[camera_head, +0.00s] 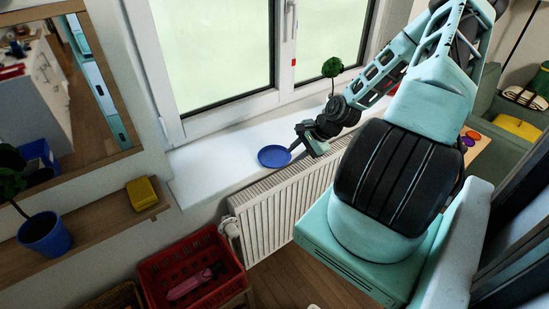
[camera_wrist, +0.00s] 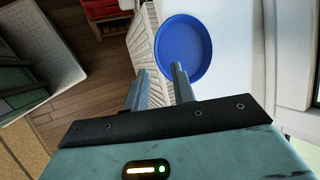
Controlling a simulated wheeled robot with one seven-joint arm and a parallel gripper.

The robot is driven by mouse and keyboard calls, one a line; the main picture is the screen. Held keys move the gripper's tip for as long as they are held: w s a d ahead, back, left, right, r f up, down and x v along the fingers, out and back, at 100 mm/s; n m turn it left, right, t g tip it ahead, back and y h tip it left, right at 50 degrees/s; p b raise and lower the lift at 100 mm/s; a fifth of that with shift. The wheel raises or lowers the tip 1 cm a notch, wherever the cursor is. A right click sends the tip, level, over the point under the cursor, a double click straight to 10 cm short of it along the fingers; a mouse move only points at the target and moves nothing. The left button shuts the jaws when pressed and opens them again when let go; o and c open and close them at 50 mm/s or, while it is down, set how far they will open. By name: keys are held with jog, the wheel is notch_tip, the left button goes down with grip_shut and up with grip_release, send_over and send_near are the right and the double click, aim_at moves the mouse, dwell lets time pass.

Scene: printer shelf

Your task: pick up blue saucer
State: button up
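The blue saucer (camera_head: 274,156) lies flat on the white windowsill, near its front edge above the radiator. My gripper (camera_head: 299,137) is just to the right of the saucer in the head view. In the wrist view the saucer (camera_wrist: 183,46) shows almost whole, beyond the fingertips and a little to their right. My gripper (camera_wrist: 163,70) has its two fingers apart with nothing between them. The right fingertip appears close to the saucer's near rim; I cannot tell whether it touches.
A white radiator (camera_head: 285,205) stands below the windowsill (camera_head: 215,165). A small green plant (camera_head: 332,68) is by the window behind my arm. A red crate (camera_head: 190,270) is on the lower left. A shelf with a blue pot (camera_head: 44,234) and a yellow block (camera_head: 142,193) is at left.

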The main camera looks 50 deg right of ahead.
aim_at(282, 166)
jog(key=shift+s+p+x, duration=0.1)
jog(key=shift+p+x, duration=0.45)
jog(key=shift+x, duration=0.75)
jog(key=shift+s+p+x, duration=0.15)
jog(key=shift+p+x, duration=0.4)
jog(key=shift+x, duration=0.8)
jog(key=shift+d+f, duration=0.1)
grip_shut()
